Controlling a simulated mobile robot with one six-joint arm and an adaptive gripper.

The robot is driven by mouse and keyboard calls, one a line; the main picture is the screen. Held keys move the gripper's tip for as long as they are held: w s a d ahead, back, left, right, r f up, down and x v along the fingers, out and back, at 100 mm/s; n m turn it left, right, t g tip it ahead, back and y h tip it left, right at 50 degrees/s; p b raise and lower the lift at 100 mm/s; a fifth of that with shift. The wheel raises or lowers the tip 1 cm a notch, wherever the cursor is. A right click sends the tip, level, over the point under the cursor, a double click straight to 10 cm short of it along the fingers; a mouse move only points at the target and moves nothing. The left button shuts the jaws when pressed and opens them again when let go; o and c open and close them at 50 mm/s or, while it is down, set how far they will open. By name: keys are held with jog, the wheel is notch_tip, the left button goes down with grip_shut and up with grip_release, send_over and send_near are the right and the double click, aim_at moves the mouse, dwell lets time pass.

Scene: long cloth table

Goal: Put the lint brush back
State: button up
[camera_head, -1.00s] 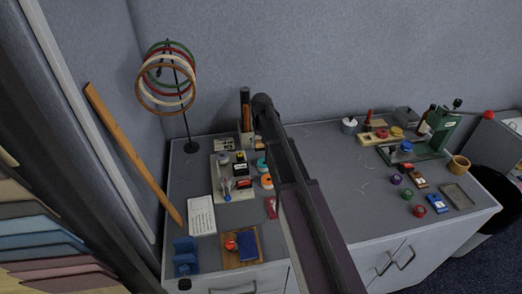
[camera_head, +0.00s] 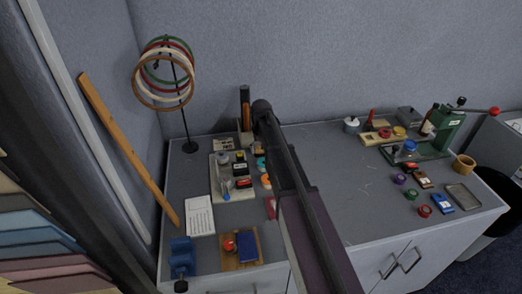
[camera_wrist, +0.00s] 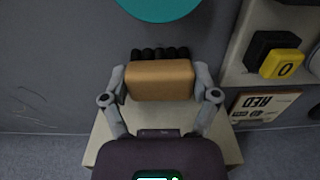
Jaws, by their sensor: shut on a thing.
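In the wrist view the lint brush (camera_wrist: 160,80) shows as a tan wooden block with a row of short black tips along one edge. My gripper (camera_wrist: 160,92) is shut on it, one finger on each side. A pale beige block (camera_wrist: 98,150) lies behind and below the gripper. I cannot tell whether the brush touches it. In the head view my arm hides the gripper. An upright brown and black piece (camera_head: 245,104) shows just left of the arm's end, above a pale block (camera_head: 246,138) near the wall; I cannot tell if it is the held brush.
A teal round thing (camera_wrist: 160,8) and a black and yellow block (camera_wrist: 278,58) are close to the gripper. A hoop stand (camera_head: 187,145) is at left. A green press (camera_head: 448,130) and small coloured items are at right. The table's middle right is clear.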

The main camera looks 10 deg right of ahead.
jog(key=o, duration=0.9)
jog(key=shift+c, duration=0.2)
notch_tip(320, 180, up, 12)
jog(key=p, duration=1.2)
jog(key=shift+r, duration=0.1)
jog(key=s, duration=2.6)
